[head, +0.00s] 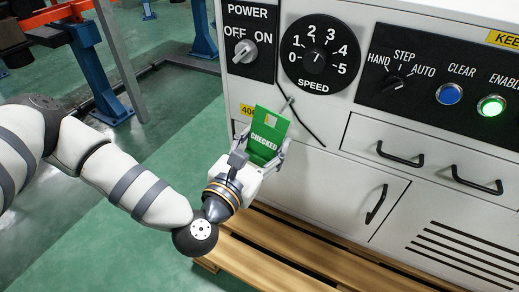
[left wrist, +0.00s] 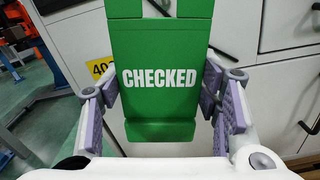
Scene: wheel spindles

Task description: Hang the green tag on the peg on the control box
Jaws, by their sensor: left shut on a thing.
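The green tag (head: 268,132), marked CHECKED, is held up in front of the white control box (head: 320,185). My left gripper (head: 263,151) is shut on its lower part; in the left wrist view the fingers stand at both sides of the tag (left wrist: 160,100). A small pale opening shows near the tag's top edge in the head view. The thin grey peg (head: 286,97) sticks out of the box front below the POWER and SPEED panels. The tag's top is just below and left of the peg in the picture, and the tag seems apart from it. My right gripper is not in view.
A thin dark line, perhaps the peg's shadow, runs down right from the peg. Drawer handles (head: 400,155) and a door handle (head: 376,204) stick out at the right. A wooden pallet (head: 262,262) lies under the box.

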